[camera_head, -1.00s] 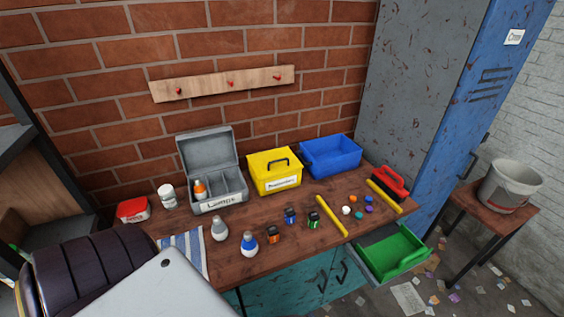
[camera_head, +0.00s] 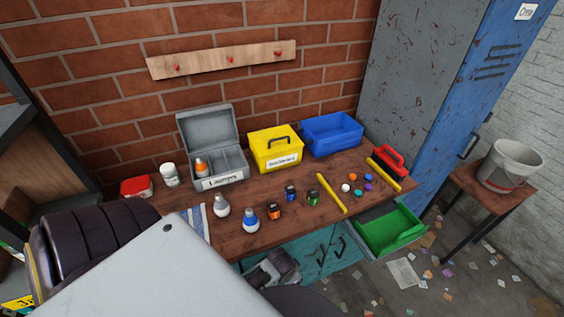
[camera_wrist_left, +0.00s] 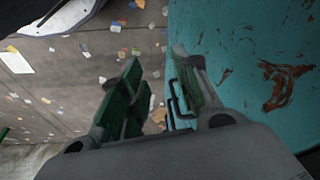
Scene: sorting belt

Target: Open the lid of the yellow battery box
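The yellow battery box (camera_head: 276,152) stands near the back of the wooden workbench, between the grey lamp box and the blue bin. Its lid is down, with a dark handle on top and a white label on the front. My left gripper (camera_wrist_left: 157,82) is open and empty in the left wrist view, its two fingers apart above the littered floor, beside a teal surface. In the head view, part of my arm shows below the bench's front edge, well away from the yellow box; its fingers cannot be made out there. My right gripper is in neither view.
The grey lamp box (camera_head: 208,125) stands open left of the yellow box; the blue bin (camera_head: 333,140) is close on its right. Bulbs, batteries and a yellow bar (camera_head: 331,194) lie in front. A green tray (camera_head: 390,234) sits low at the bench's right front.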

